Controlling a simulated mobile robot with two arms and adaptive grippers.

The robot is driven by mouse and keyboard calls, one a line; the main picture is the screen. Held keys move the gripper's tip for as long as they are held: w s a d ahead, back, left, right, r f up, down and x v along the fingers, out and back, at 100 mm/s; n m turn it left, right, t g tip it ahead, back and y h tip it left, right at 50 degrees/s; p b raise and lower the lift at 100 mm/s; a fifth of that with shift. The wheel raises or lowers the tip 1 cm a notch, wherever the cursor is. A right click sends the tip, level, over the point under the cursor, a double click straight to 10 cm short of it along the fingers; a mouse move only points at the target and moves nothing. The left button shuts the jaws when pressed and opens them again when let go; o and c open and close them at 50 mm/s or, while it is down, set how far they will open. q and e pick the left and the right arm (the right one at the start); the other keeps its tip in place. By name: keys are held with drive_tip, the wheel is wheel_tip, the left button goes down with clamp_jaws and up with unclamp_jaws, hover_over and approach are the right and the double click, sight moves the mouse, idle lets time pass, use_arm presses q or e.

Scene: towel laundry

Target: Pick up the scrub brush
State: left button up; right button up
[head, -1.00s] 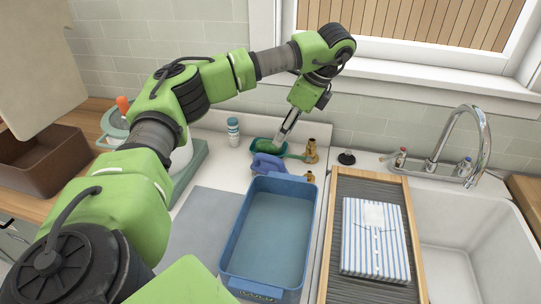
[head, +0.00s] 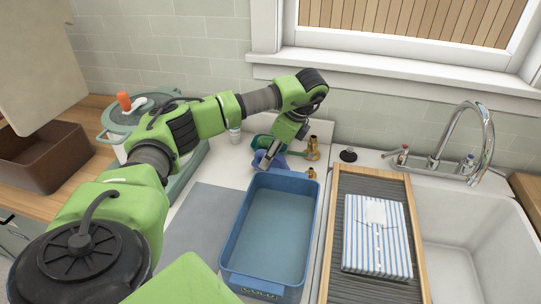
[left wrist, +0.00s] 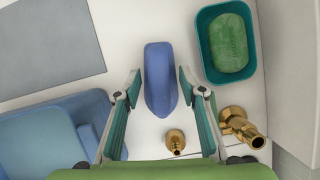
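The scrub brush, a blue-violet block with a rounded, raised top (left wrist: 160,75), lies on the white counter behind the blue basin. It also shows in the head view (head: 260,159), partly hidden by my left gripper. My left gripper (head: 268,164) points down at it from above. In the left wrist view my left gripper (left wrist: 160,90) is open, one finger on each side of the brush's near part, with gaps visible on both sides. The brush's underside is hidden. My right gripper is not in view.
A teal dish (left wrist: 202,62) with a green soap bar (left wrist: 229,43) sits close to the brush. Brass fittings (left wrist: 240,126) (left wrist: 176,141) stand nearby. The blue basin (head: 225,262) is just in front. A ribbed board (head: 345,285) with a striped towel (head: 376,235) lies right, beside the sink (head: 470,225).

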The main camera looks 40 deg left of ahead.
use_arm(q)
drive_tip(key=shift+f, duration=0.1)
clamp_jaws()
drive_tip(key=shift+r, duration=0.4)
wheel_tip(320, 180, up, 8)
drive_tip(key=shift+f, duration=0.1)
drive_tip(key=shift+r, duration=0.75)
